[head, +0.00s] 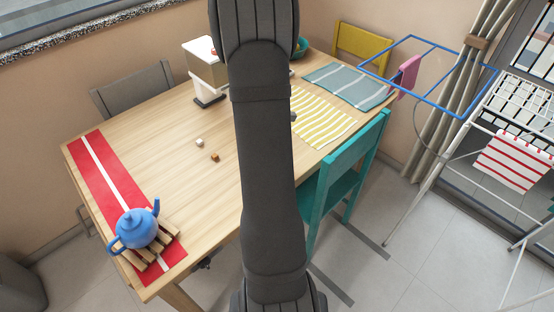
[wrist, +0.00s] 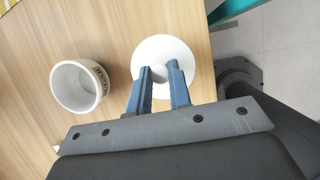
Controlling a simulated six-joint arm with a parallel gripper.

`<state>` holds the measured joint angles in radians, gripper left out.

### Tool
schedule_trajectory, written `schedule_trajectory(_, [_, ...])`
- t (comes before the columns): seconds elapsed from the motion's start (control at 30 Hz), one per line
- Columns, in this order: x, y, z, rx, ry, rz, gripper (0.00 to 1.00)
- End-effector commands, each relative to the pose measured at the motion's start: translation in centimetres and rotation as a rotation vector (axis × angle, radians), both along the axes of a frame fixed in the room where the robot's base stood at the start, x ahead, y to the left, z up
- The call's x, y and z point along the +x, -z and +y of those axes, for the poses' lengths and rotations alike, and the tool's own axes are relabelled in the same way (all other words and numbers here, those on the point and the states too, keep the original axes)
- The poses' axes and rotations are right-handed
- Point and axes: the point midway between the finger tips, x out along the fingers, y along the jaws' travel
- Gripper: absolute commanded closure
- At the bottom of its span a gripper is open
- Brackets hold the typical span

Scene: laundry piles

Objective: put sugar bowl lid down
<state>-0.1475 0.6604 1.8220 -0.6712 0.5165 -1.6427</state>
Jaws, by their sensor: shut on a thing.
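In the wrist view my gripper (wrist: 160,76) is shut on the knob of a round white lid (wrist: 162,49). The lid is over the wooden table near its edge; I cannot tell whether it touches the tabletop. An open white bowl (wrist: 80,86) with dark lettering on its side stands on the table to the left of the lid, apart from it. It looks empty. In the head view my arm hides the gripper, the lid and the bowl.
The wooden table (head: 175,130) holds a blue teapot (head: 138,228) on a slatted trivet, two small cubes, a canister (head: 206,66) and striped cloths. A teal chair (head: 345,172) stands at the table's right edge. Bare wood lies around the bowl.

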Motion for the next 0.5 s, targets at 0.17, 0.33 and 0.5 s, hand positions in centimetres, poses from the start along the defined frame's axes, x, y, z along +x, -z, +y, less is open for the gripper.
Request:
schedule_trajectory(0.17, [-0.1, 1.8, 0.0, 0.001, -0.001, 0.003, 1.00])
schedule_trajectory(0.33, [0.0, 3.7, 0.0, 0.000, 0.000, 0.001, 1.00])
schedule_trajectory(0.5, [0.0, 4.1, 0.0, 0.001, 0.000, -0.001, 1.00])
